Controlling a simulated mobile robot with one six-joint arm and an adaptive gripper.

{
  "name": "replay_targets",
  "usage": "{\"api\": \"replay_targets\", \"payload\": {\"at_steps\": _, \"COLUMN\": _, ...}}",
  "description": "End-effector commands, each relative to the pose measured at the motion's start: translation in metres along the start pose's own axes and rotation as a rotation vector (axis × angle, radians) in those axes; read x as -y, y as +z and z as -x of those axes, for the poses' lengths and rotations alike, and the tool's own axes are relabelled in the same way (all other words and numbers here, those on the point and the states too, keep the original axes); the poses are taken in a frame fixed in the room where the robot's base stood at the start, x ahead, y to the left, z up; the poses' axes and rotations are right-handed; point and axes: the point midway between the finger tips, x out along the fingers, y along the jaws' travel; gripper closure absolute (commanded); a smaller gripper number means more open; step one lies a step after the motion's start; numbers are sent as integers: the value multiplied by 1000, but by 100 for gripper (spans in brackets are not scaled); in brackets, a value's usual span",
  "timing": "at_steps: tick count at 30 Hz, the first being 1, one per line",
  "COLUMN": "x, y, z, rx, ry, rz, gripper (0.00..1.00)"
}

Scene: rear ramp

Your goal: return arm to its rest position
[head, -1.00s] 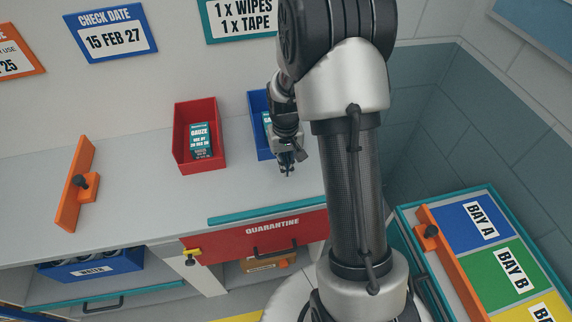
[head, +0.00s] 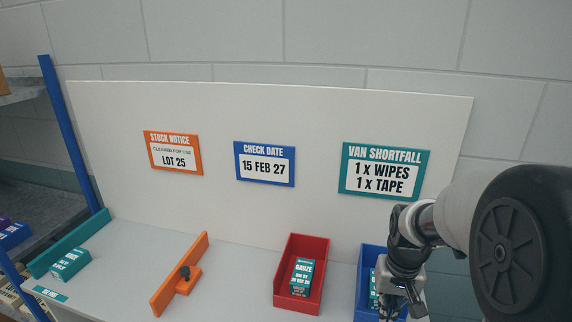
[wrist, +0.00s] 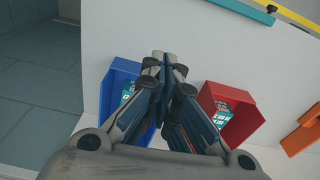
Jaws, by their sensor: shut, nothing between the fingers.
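My gripper (wrist: 168,62) is shut and empty in the wrist view, its fingers together over the counter between a blue bin and a red bin. In the head view my arm comes in from the right, and the wrist hangs in front of the blue bin (head: 369,262), partly hiding it; the fingertips are at or below the frame's lower edge. The blue bin also shows in the wrist view (wrist: 110,88), with a teal and white box partly hidden behind the fingers.
A red bin (head: 324,248) holds a gauze box (head: 302,277). A teal box (head: 71,263) sits at far left. Signs hang on the white back panel (head: 230,110). Bare counter (head: 130,255) shows at left.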

Motion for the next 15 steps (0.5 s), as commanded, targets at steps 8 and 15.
{"api": "replay_targets", "payload": {"at_steps": 8, "x": 33, "y": 80, "z": 89, "rx": -150, "ry": -14, "rz": 99, "gripper": 100}}
{"api": "replay_targets", "payload": {"at_steps": 15, "x": 46, "y": 157, "z": 120, "rx": -264, "ry": -35, "rz": 176, "gripper": 100}}
